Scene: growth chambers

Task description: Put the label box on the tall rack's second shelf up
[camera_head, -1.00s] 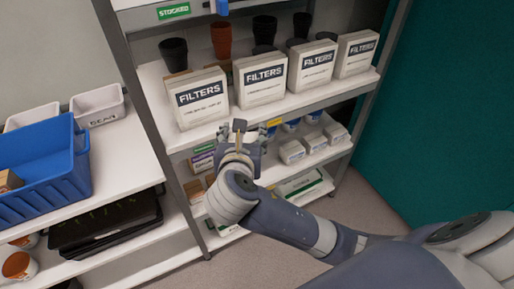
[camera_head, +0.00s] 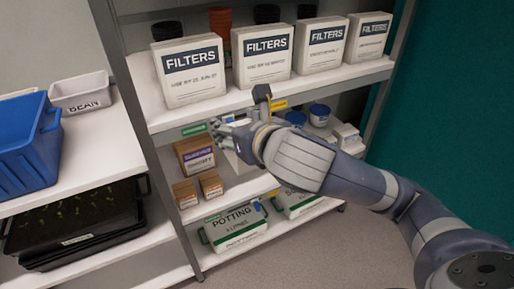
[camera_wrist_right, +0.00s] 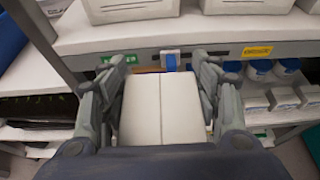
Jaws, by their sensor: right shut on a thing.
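My right gripper (camera_head: 240,130) is shut on a white box, the label box (camera_wrist_right: 160,108), which shows between its two fingers in the right wrist view. In the head view the box is mostly hidden behind the gripper and forearm. The gripper is at the opening above the tall rack's second shelf up (camera_head: 246,187), just below the front edge of the filter shelf. I cannot tell whether the box touches the shelf. My left gripper is not in view.
Brown boxes (camera_head: 195,155) stand on the second shelf's left, blue-lidded tubs (camera_head: 319,114) and small white boxes (camera_head: 346,136) on its right. FILTERS boxes (camera_head: 190,72) line the shelf above. Potting bags (camera_head: 235,228) lie below. A blue crate (camera_head: 25,145) stands at left.

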